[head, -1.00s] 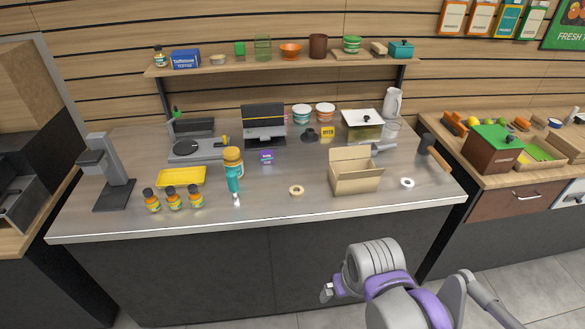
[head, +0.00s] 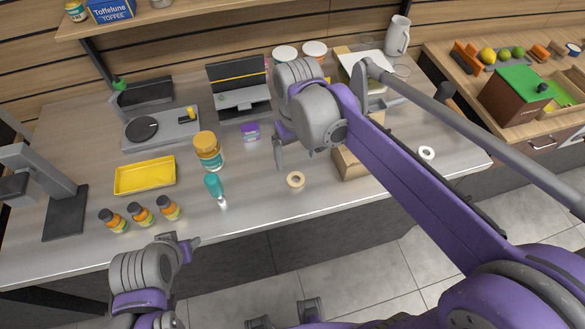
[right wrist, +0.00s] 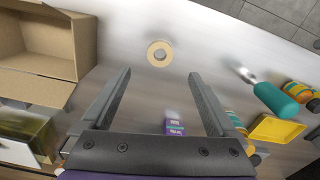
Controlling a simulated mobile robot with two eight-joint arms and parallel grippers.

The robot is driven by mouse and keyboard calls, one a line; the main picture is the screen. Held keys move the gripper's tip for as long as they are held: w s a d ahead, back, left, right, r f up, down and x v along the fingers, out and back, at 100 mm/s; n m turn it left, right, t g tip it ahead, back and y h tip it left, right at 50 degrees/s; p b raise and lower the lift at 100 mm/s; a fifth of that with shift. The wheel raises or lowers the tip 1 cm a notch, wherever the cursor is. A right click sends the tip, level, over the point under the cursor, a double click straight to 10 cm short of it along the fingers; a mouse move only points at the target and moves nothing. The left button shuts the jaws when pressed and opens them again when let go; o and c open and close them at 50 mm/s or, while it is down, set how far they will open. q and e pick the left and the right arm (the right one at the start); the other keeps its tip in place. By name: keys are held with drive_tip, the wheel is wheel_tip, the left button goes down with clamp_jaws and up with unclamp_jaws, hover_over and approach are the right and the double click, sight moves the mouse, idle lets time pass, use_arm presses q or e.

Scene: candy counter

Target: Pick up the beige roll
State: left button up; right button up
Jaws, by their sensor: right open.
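The beige roll (head: 290,182) lies flat on the grey metal counter, near its front edge. It also shows in the right wrist view (right wrist: 160,44), beyond the fingertips and centred between them. My right gripper (head: 279,152) hangs above the counter, just behind and left of the roll in the head view. In the right wrist view its two fingers (right wrist: 159,75) are spread wide with nothing between them at the tips. My left gripper (head: 183,244) is at the counter's front edge below the small bottles; its jaws are not clear.
An open cardboard box (right wrist: 40,45) stands close to the roll, partly hidden by my right arm in the head view. A white roll (head: 421,153) lies right.

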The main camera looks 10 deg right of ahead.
sight(296, 179)
drive_tip(key=f, duration=0.3)
drive_tip(key=shift+s+f, duration=0.35)
drive_tip(key=shift+w+f, duration=0.2)
drive_tip(key=shift+f, duration=0.4)
wheel_tip(296, 179, down, 4)
drive_tip(key=shift+w+f, duration=0.15)
drive_tip(key=shift+f, duration=0.05)
drive_tip(key=shift+c, duration=0.3)
drive_tip(key=c, duration=1.4)
drive_tip(key=shift+r, duration=0.15)
